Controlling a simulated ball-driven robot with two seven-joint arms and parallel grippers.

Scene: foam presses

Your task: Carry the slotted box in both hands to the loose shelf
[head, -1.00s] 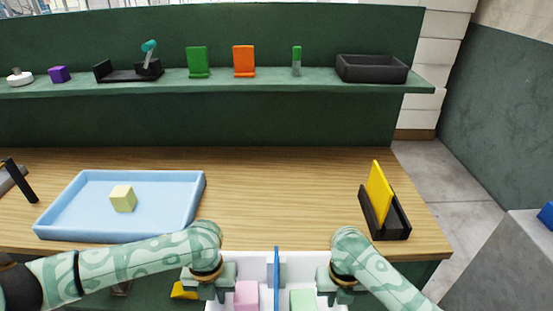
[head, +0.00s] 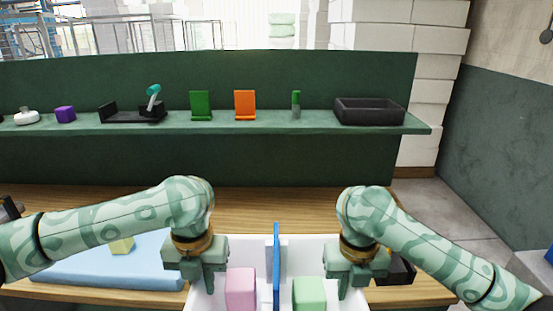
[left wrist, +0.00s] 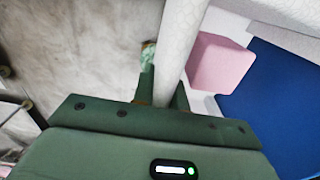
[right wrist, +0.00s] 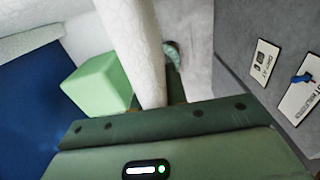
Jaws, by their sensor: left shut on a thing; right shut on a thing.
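The slotted box (head: 257,249) is white with a blue divider (head: 276,266) standing upright in its middle. A pink block (head: 240,288) sits left of the divider and a light green block (head: 309,292) right of it. My left gripper (head: 207,284) is shut on the box's left wall, which also shows in the left wrist view (left wrist: 186,42). My right gripper (head: 350,287) is shut on the right wall, seen too in the right wrist view (right wrist: 132,48). The box's near side is cut off by the head view's bottom edge. I cannot tell which shelf is the loose one.
A wooden table (head: 285,205) lies ahead, with a light blue tray (head: 110,272) partly behind my left arm. A green shelf (head: 225,125) on the back panel holds several items, including a dark bin (head: 369,111). Grey floor (head: 432,205) shows at right.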

